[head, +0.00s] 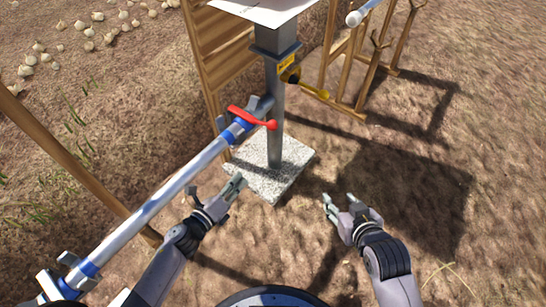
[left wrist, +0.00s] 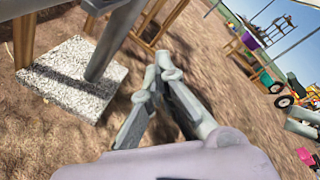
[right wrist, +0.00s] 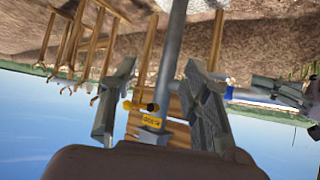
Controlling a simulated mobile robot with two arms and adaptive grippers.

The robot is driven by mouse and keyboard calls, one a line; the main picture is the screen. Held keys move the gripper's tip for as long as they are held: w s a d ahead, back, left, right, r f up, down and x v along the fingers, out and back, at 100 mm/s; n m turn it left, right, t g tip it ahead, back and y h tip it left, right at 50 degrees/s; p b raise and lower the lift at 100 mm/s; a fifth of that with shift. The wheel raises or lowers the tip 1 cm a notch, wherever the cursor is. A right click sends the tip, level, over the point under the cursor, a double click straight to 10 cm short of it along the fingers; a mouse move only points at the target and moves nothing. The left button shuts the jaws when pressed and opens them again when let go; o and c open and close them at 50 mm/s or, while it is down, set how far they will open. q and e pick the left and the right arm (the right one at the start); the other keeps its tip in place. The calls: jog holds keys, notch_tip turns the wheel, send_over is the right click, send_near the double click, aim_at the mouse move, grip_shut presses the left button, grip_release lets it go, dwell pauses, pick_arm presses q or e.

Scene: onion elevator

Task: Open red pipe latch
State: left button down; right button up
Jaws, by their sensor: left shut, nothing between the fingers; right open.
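The red latch (head: 252,118) is a red lever with a round knob at its right end. It sits at the upper end of the silver pipe (head: 160,197), beside a blue collar, close to the grey post (head: 276,120). My left gripper (head: 238,184) is shut and empty, below the latch and apart from it. It also shows in the left wrist view (left wrist: 162,62). My right gripper (head: 328,200) is open and empty, to the right of the post's base. In the right wrist view (right wrist: 155,85) its spread fingers frame the post. The latch cannot be made out in either wrist view.
The post stands on a speckled stone slab (head: 294,178). A yellow valve handle (head: 312,90) juts from the post to the right. Wooden racks (head: 345,85) stand behind it. A wooden beam (head: 75,160) runs along the left. Bare ground lies to the right.

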pick_arm(q)
jog(key=d+m+b, duration=0.1)
jog(key=m, duration=0.1)
jog(key=d+r+m+h+b, duration=0.1)
jog(key=d+r+m+h, duration=0.1)
jog(key=m, duration=0.1)
jog(key=shift+w+d+r+m+b, duration=0.1)
jog(key=shift+w+d+m+b, duration=0.2)
jog(key=shift+b, duration=0.1)
pick_arm(e)
jog(key=shift+t, duration=0.8)
jog(key=r, duration=0.4)
jog(key=shift+s+d+r, duration=0.25)
jog(key=shift+r, duration=0.15)
